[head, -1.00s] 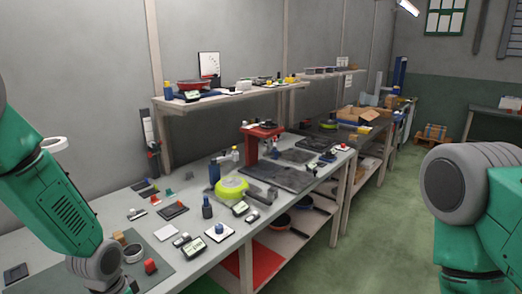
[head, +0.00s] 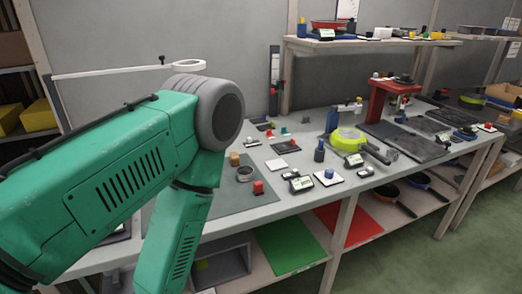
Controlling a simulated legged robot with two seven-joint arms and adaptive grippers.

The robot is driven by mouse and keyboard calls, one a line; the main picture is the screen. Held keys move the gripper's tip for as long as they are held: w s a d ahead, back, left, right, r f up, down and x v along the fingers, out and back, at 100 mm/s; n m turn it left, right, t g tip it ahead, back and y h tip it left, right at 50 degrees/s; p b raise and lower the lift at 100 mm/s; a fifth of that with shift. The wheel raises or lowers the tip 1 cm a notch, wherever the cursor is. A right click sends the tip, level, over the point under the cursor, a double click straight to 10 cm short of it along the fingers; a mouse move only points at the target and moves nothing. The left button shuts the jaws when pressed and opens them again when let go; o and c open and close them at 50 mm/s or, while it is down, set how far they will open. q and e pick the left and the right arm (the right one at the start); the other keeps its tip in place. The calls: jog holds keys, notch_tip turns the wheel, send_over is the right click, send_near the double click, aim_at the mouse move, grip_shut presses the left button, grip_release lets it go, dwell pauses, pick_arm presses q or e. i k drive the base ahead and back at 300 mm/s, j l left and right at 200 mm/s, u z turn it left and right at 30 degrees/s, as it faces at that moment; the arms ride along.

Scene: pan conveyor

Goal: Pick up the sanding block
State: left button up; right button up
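Several small blocks lie on the workbench (head: 290,208), and I cannot tell for sure which is the sanding block. A small tan-brown block (head: 234,159) stands at the back of the grey mat (head: 222,201), just right of my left arm. A red block (head: 258,187) lies nearer the front of that mat. My green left arm crosses the left half of the head view and bends down in front of the bench. Its gripper is out of view, and the arm hides the bench's left part. My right gripper is out of view too.
A round dark-rimmed container (head: 244,174) sits between the two blocks. A white lamp arm (head: 120,71) reaches over the bench. Pans (head: 388,193) lie on the lower shelf.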

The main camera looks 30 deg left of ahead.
aim_at(234, 159)
jog(key=i+l+u, duration=0.3)
jog(key=i+l, duration=0.55)
